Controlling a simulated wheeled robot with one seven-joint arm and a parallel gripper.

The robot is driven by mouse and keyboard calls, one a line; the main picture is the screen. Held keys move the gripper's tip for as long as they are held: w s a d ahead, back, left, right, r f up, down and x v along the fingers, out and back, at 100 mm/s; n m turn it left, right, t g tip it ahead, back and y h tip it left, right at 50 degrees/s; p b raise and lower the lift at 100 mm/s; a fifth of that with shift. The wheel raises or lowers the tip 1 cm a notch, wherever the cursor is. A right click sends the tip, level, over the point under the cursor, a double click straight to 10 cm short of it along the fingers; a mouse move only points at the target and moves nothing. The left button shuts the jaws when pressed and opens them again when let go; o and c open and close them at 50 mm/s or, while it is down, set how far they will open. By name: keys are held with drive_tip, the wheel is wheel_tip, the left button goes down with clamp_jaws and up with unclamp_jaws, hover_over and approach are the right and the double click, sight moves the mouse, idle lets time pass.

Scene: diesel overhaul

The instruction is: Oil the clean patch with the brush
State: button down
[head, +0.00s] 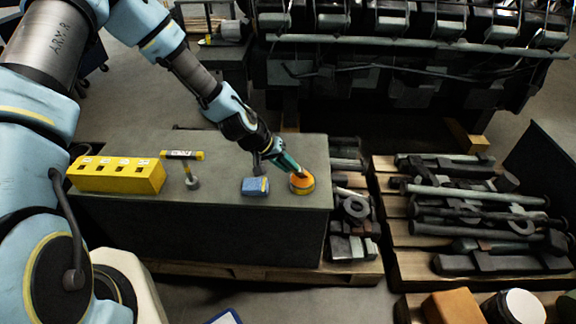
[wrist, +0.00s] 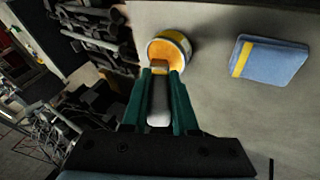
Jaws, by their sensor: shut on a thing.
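My gripper (head: 282,162) reaches down over the right part of the dark bench top (head: 230,222). The tin (head: 301,184) stands near the bench's right edge. I cannot make out a clean patch in either view.
A blue block or folded cloth with a yellow stripe (head: 255,186) lies left of the tin. Pallets of metal parts (head: 470,205) lie right; a large engine (head: 400,60) is behind.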

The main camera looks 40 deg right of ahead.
drive_tip(key=shift+r+p, duration=2.25)
drive_tip(key=shift+r, duration=1.25)
